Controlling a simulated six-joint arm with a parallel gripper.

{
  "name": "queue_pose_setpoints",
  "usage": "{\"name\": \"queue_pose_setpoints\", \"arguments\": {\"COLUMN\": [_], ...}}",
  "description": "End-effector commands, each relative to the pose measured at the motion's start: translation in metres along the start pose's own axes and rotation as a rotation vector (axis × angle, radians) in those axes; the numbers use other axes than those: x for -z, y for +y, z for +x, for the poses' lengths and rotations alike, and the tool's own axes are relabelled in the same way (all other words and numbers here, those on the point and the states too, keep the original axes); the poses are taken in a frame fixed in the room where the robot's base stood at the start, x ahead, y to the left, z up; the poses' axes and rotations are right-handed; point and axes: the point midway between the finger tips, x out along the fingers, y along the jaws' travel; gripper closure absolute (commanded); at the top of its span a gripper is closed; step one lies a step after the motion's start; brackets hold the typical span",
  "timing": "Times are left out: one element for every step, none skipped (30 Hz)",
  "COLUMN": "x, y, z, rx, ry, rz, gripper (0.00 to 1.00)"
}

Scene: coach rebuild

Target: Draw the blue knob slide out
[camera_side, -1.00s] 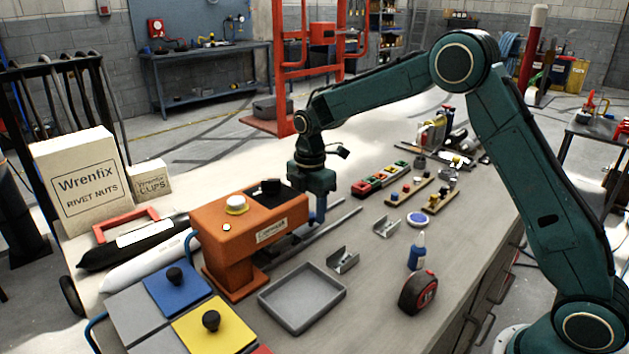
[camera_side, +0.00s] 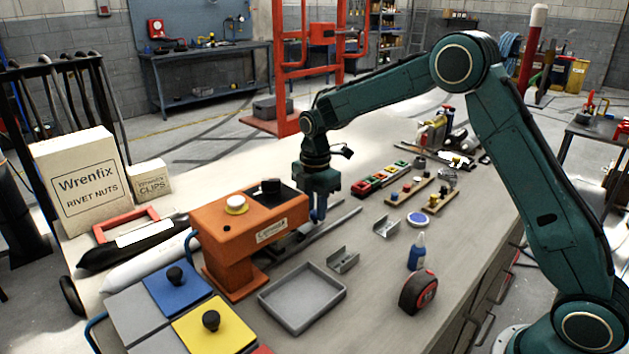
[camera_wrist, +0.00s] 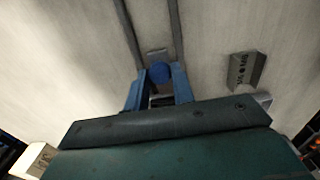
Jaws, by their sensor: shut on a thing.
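The blue knob (camera_wrist: 160,73) shows in the wrist view between the blue fingers of my gripper (camera_wrist: 158,90), which is shut on it. A small grey plate (camera_wrist: 157,52) lies just beyond the knob, between two dark rails (camera_wrist: 175,30). The rest of the slide is hidden by my gripper. In the side view my gripper (camera_side: 318,213) points down at the right side of the orange machine (camera_side: 240,245), low over the rails (camera_side: 335,222). The knob is hard to make out there.
A grey tray (camera_side: 303,297) lies in front of the machine. Small metal brackets (camera_side: 343,261), a blue bottle (camera_side: 417,251) and a tape measure (camera_side: 418,291) stand to the right.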

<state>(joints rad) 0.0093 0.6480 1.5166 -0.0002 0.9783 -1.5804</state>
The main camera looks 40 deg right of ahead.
Motion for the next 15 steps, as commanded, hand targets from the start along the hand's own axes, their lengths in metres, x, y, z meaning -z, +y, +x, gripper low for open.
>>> {"name": "queue_pose_setpoints", "arguments": {"x": [-0.01,-0.016,-0.025,-0.031,-0.038,-0.047,-0.053,-0.06,-0.069,-0.075,-0.082,-0.091,-0.098,-0.104,-0.111], "y": [0.001,0.001,0.001,0.001,0.001,0.001,0.001,0.001,0.001,0.001,0.001,0.001,0.001,0.001,0.001], "z": [-0.001,-0.001,-0.001,-0.001,-0.001,0.0,0.0,0.0,0.0,0.0,0.0,-0.001,-0.001,-0.001,-0.001], "rx": [-0.002,-0.002,-0.002,-0.002,-0.002,-0.002,-0.002,-0.002,-0.002,-0.002,-0.003,-0.004,-0.004,-0.004,-0.004], "ry": [0.0,0.0,0.0,0.0,0.0,0.0,0.0,0.0,0.0,0.0,-0.001,-0.001,-0.001,-0.001,-0.001], "rz": [0.005,0.006,0.006,0.007,0.007,0.007,0.007,0.007,0.007,0.006,0.007,0.006,0.007,0.006,0.006], "gripper": [1.0,1.0,1.0,1.0,1.0,1.0,1.0,1.0,1.0,1.0,1.0,1.0,1.0,1.0,1.0]}}
